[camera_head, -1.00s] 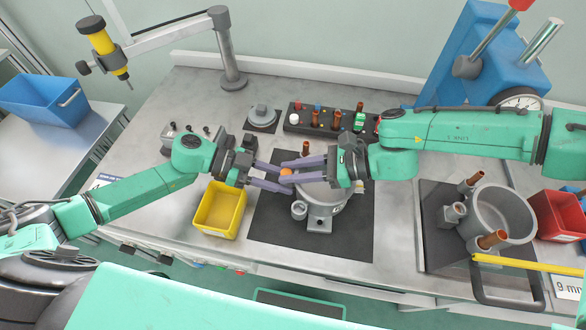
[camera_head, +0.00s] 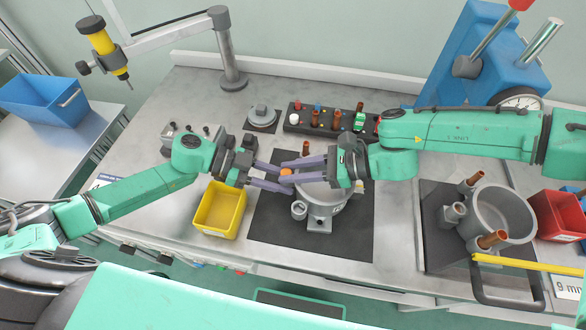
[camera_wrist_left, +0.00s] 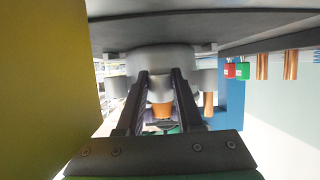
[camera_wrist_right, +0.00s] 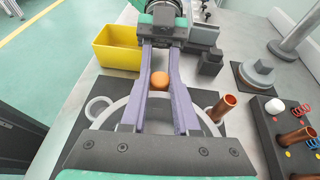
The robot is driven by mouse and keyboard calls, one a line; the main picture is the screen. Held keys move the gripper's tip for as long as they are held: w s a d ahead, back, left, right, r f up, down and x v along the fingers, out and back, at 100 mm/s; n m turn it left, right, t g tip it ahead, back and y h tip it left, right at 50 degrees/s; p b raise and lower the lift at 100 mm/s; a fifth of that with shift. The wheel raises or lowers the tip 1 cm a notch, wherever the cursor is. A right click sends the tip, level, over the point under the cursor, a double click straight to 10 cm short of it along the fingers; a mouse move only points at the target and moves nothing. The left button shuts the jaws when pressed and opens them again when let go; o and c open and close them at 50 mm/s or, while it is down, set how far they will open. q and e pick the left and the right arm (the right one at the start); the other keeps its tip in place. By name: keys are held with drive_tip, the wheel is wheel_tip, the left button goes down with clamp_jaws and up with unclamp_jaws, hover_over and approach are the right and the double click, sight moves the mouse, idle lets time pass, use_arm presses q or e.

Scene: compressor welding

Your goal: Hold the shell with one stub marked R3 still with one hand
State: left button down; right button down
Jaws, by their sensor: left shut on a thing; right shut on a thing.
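A grey round shell (camera_head: 322,194) with one copper stub (camera_head: 306,147) stands on the black mat, partly hidden under my right gripper. I cannot read a mark on it. My left gripper (camera_head: 284,180) reaches in from the left and is shut on the shell's side port (camera_wrist_left: 162,88), which shows between its fingertips. An orange plug (camera_head: 286,172) sits at that port. My right gripper (camera_head: 284,171) reaches across the shell from the right and is shut on the orange plug, which also shows between its fingers in the right wrist view (camera_wrist_right: 159,81).
A yellow bin (camera_head: 220,210) stands left of the mat. A black rack (camera_head: 328,122) with copper stubs and small parts is behind. Another shell (camera_head: 500,214) with copper stubs stands at right, beside a red bin (camera_head: 560,216) and blue press (camera_head: 490,60).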

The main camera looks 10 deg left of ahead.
drive_tip(key=shift+w+r, duration=0.1)
idle(0.6)
drive_tip(key=shift+r, duration=2.15)
use_arm(q)
drive_tip(key=shift+c, duration=2.4)
unclamp_jaws()
use_arm(e)
wheel_tip(320, 180, up, 5)
use_arm(q)
drive_tip(key=v, duration=1.1)
drive_tip(key=shift+s+a+r, duration=0.1)
drive_tip(key=shift+a, duration=0.1)
drive_tip(key=shift+a+r, duration=0.15)
drive_tip(key=shift+a, duration=0.1)
